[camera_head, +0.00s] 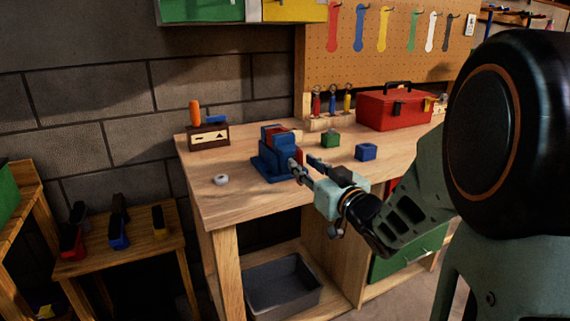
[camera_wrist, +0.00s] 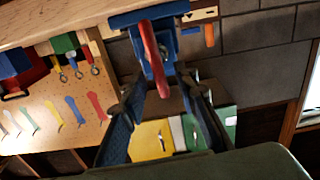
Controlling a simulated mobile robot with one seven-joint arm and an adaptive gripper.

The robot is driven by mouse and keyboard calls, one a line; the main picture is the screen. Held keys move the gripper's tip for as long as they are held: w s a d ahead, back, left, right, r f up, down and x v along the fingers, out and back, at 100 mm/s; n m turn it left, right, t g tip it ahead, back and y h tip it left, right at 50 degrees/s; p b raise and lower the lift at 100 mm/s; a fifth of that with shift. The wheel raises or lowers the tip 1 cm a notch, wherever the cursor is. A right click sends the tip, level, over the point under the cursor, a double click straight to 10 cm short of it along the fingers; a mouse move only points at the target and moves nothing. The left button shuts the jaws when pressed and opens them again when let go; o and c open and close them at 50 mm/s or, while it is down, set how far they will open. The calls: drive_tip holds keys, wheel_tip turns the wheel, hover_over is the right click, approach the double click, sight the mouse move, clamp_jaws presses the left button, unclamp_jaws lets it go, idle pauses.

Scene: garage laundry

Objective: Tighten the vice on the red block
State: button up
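The blue vice (camera_head: 270,167) stands on the workbench near its front left part. The red block (camera_head: 272,133) shows at the top of the vice, between its blue jaws; whether the jaws press on it I cannot tell. My gripper (camera_head: 303,165) is at the front right side of the vice, its fingers pointing at it. In the wrist view the vice (camera_wrist: 122,19) is at the top, with a long red bar (camera_wrist: 152,62), seemingly its handle, reaching between my fingers. My gripper (camera_wrist: 163,84) is open there, with gaps visible on both sides of the bar.
On the workbench (camera_head: 240,195) are a green block (camera_head: 330,139), a blue block (camera_head: 366,152), a small grey round piece (camera_head: 221,180), a wooden box (camera_head: 209,138) and a red toolbox (camera_head: 394,109). A pegboard (camera_head: 400,58) with tools stands behind. A grey bin (camera_head: 283,287) sits below.

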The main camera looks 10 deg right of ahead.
drive_tip(key=shift+x, duration=1.3)
clamp_jaws()
